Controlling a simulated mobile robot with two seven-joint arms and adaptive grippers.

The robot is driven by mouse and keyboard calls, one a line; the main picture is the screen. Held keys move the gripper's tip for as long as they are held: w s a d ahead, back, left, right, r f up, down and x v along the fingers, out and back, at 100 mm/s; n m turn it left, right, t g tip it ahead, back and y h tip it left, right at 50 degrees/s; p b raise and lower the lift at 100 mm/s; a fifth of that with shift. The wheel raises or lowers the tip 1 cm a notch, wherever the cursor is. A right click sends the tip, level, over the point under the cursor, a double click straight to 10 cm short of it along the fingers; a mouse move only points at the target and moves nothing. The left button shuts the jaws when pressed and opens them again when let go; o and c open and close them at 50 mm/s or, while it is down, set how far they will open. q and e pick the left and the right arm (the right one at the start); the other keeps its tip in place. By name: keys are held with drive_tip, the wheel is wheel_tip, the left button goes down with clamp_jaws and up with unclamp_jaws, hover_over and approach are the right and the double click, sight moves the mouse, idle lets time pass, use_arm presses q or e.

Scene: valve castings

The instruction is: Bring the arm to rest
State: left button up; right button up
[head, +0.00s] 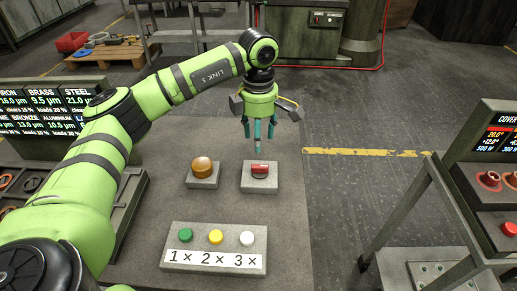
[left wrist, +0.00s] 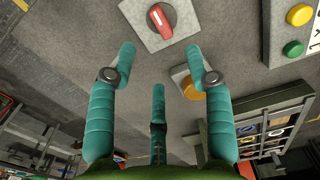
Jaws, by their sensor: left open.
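My left arm (head: 192,82), green with black joints, reaches in from the left over a grey tabletop. Its left gripper (head: 258,140) has teal fingers pointing down. They are spread open and empty, above and behind a red switch (head: 260,169) on a grey block. In the left wrist view, the open fingers (left wrist: 160,90) show with the red switch (left wrist: 160,19) beyond them, apart from them. An amber dome (head: 202,166) on its own block sits left of the switch; one finger partly covers it in the left wrist view (left wrist: 190,90). My right gripper is not in view.
A button box with green (head: 185,235), yellow (head: 216,237) and white (head: 247,239) buttons stands at the table front. A display board (head: 50,108) and rack are at left. A second station with a screen (head: 497,139) and red buttons is at right. Open floor lies between.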

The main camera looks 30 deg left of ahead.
use_arm(q)
drive_tip(key=shift+r, duration=1.05)
